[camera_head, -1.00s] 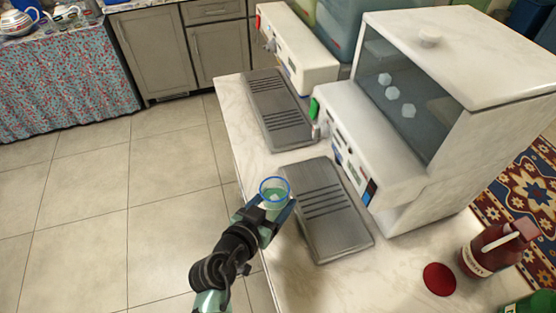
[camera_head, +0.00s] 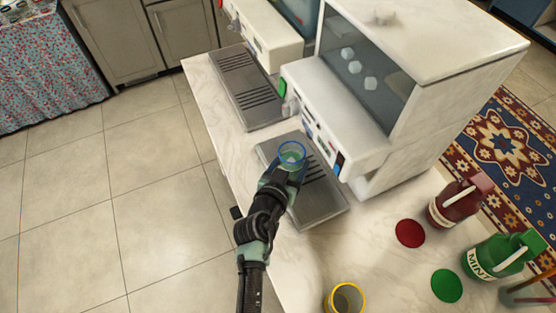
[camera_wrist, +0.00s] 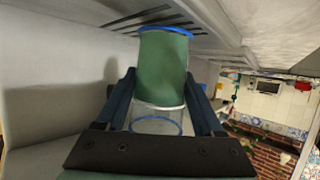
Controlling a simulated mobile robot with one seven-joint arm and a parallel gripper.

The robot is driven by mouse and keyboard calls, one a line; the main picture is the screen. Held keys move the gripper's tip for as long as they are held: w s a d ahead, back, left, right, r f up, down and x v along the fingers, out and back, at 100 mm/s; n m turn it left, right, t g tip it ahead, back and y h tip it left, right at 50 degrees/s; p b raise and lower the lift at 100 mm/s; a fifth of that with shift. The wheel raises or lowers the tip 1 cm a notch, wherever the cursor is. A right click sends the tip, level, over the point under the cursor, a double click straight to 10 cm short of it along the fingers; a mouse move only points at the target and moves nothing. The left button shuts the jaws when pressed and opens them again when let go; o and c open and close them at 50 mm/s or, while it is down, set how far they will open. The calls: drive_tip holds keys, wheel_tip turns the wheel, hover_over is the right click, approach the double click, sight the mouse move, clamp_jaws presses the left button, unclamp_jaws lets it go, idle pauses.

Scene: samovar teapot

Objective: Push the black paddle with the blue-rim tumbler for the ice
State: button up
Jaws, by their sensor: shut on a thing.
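The blue-rim tumbler (camera_head: 291,154) is clear, with green inside it. My gripper (camera_head: 284,176) is shut around its side and holds it above the near grey drip tray (camera_head: 322,204), close to the front of the white ice machine (camera_head: 345,127). The wrist view shows the tumbler (camera_wrist: 163,70) between both fingers, its green part towards the far end. Ice cubes (camera_head: 354,67) show behind the machine's dark window. A small dark piece (camera_head: 339,163) is at the right end of the machine's front; I cannot tell whether it is the black paddle or whether the tumbler touches anything.
A second dispenser (camera_head: 262,36) with its own drip tray (camera_head: 246,88) stands further back. A green part (camera_head: 282,89) is at the machine's left end. Red and green bottles (camera_head: 461,202), round coasters (camera_head: 410,233) and a yellow-rim tumbler (camera_head: 345,298) stand at the right and front.

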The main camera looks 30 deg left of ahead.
drive_tip(key=shift+w+d, duration=0.55)
drive_tip(key=shift+w, duration=0.2)
drive_tip(key=shift+w+d, duration=0.55)
drive_tip(key=shift+w, duration=0.15)
drive_tip(key=shift+w+d, duration=0.2)
drive_tip(key=shift+w+d+p, duration=0.4)
drive_tip(key=shift+w+d, duration=0.05)
drive_tip(key=shift+w, duration=0.15)
drive_tip(key=shift+s+a+f+b, duration=0.1)
drive_tip(key=shift+s+a+b, duration=0.5)
drive_tip(key=shift+s, duration=0.15)
drive_tip(key=shift+s+a+b, duration=0.8)
drive_tip(key=shift+s+a, duration=0.2)
drive_tip(key=shift+s, duration=0.25)
